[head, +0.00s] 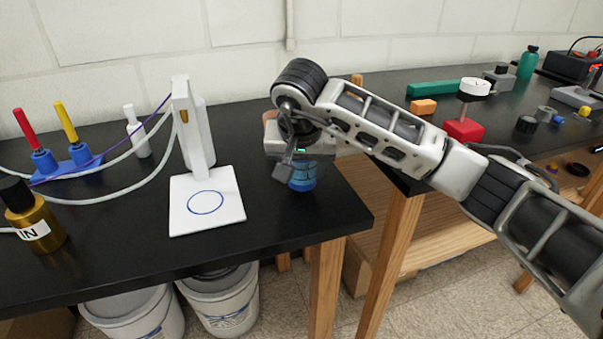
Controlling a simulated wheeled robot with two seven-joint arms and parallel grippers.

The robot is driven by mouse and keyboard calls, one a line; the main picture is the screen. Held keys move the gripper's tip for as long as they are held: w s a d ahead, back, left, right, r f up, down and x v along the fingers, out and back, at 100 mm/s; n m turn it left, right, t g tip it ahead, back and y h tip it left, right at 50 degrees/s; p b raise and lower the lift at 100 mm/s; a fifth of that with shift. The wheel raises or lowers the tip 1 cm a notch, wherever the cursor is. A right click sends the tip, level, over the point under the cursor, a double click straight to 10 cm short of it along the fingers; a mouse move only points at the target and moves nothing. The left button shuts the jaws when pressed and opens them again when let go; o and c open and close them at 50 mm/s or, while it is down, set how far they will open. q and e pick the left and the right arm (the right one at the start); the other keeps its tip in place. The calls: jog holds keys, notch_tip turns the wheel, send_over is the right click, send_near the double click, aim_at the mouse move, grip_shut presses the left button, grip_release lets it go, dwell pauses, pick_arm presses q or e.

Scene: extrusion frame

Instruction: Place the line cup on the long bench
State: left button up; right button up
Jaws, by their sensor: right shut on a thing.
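A small blue ribbed cup (303,182), which I take to be the line cup, is at the right end of the near-left black bench (275,225). My right gripper (301,160) comes down over it and is shut on it. The gripper and wrist hide the cup's upper part. I cannot tell whether its bottom touches the bench top. A second black bench (400,88) runs along the wall to the right, past a gap; I cannot tell which bench is the long one. My left gripper is not in view.
Left of the cup stands a white dispenser (191,125) on a plate with a blue ring. Further left are a gold bottle (34,228) and a blue stand (68,163). The right bench holds a red block (463,130), an orange block (423,106) and a green bar (445,87).

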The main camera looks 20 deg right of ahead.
jog(key=shift+f, duration=0.8)
jog(key=shift+f, duration=0.2)
jog(key=o, duration=1)
jog(key=shift+c, duration=0.2)
jog(key=shift+r, duration=0.15)
